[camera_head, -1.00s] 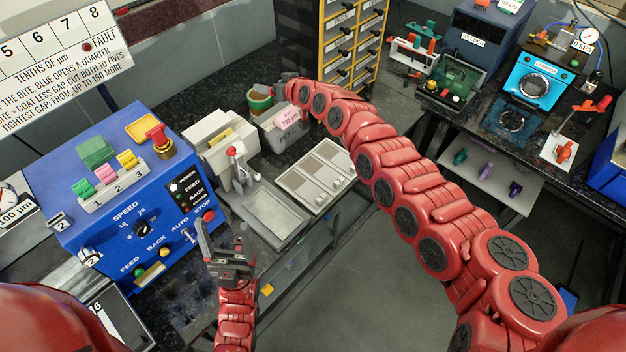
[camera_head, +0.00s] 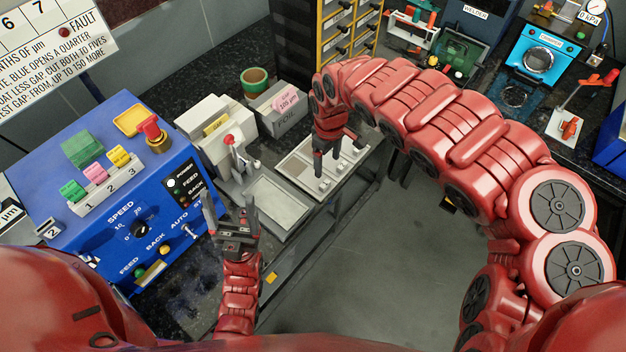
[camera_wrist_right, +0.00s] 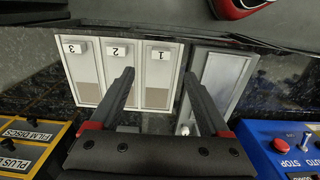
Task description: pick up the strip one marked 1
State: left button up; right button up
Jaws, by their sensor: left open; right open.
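A pale tray (camera_head: 284,172) with three side-by-side bays lies on the bench. In the right wrist view its bays carry tabs marked 3, 2 and 1, upside down. Strip one (camera_wrist_right: 158,94), pale with a grey-tan part, lies in the bay marked 1, beside the metal plate (camera_wrist_right: 222,78). My right gripper (camera_head: 336,156) is open and empty above the tray, pointing down. In its wrist view the fingertips (camera_wrist_right: 159,75) appear on either side of strip one; contact cannot be told. My left gripper (camera_head: 231,210) is open and empty in front of the blue machine.
The blue machine (camera_head: 110,220) with knobs and buttons stands at left. A yellow drawer cabinet (camera_head: 345,30) stands at the back. Open floor (camera_head: 370,260) lies in front.

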send_over(325, 184)
notch_tip(325, 184, down, 5)
jog(key=shift+w+d+r, duration=0.1)
jog(key=shift+w+r, duration=0.05)
jog(key=shift+r, duration=0.05)
jog(key=shift+f+p, duration=0.45)
jog(key=shift+f, duration=0.05)
jog(key=f, duration=0.3)
jog(key=shift+a+p, duration=0.2)
jog(key=shift+p, duration=0.2)
jog(key=shift+d+f, duration=0.1)
jog(key=shift+f, duration=0.6)
grip_shut()
